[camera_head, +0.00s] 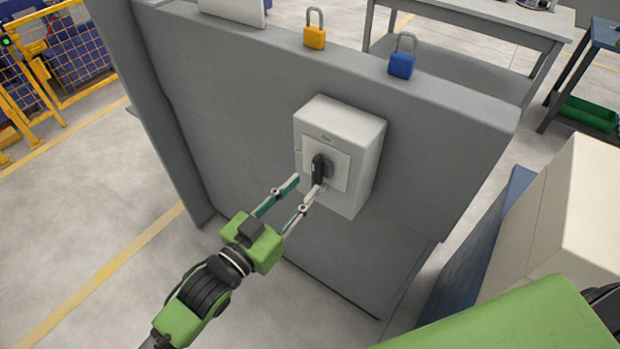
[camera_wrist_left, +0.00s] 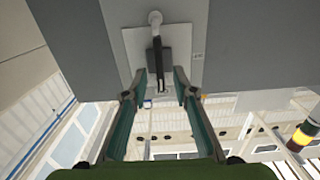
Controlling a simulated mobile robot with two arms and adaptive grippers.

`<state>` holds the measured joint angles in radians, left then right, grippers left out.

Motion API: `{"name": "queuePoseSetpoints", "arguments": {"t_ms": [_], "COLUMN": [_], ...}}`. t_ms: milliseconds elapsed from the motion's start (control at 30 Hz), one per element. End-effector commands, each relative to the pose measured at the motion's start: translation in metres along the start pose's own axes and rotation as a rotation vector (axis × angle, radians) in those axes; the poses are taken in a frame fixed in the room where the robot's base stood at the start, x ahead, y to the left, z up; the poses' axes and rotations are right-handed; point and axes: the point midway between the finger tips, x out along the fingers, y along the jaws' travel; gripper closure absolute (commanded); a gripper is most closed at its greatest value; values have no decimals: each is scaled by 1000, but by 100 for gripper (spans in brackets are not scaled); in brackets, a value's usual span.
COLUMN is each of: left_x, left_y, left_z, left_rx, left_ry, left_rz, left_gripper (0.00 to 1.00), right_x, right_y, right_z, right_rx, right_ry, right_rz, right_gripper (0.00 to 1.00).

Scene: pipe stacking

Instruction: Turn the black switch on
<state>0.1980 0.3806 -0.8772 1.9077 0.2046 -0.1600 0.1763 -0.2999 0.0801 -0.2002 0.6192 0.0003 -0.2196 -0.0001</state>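The black switch (camera_head: 319,169) is a rotary handle on a pale square plate. It sits on the front of a light grey box (camera_head: 345,125) fixed to a grey panel. The handle looks roughly upright. My left gripper (camera_head: 307,186) is open in front of the box, its fingertips close to the handle. In the left wrist view the handle (camera_wrist_left: 159,65) appears between the two spread fingertips (camera_wrist_left: 159,78), with a gap on each side. I cannot tell whether the fingertips reach past the handle's front. My right gripper is out of view.
A yellow padlock (camera_head: 314,30) and a blue padlock (camera_head: 402,58) stand on top of the grey panel (camera_head: 440,150). A beige box (camera_head: 575,215) is at the right. A grey table (camera_head: 480,20) stands behind. The floor left of the panel is clear.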

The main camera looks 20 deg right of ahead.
Motion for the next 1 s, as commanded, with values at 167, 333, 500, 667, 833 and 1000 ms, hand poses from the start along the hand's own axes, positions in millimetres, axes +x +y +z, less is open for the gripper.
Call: {"name": "queuePoseSetpoints", "arguments": {"t_ms": [167,333,500,667,833,1000], "left_x": [-40,-65,-74,-75,-74,-74], "left_y": [0,0,0,0,0,0], "left_z": [1,1,0,0,0,0], "left_rx": [1,1,1,1,1,1], "left_ry": [-3,-2,-1,0,0,0], "left_rz": [0,0,1,1,1,1], "left_gripper": [74,74,74,74,74,74], "right_x": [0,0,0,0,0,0], "right_y": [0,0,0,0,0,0], "right_z": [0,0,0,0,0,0], "right_rx": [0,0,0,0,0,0], "right_ry": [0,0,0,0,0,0], "right_rz": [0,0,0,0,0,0], "right_gripper": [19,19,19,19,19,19]}}
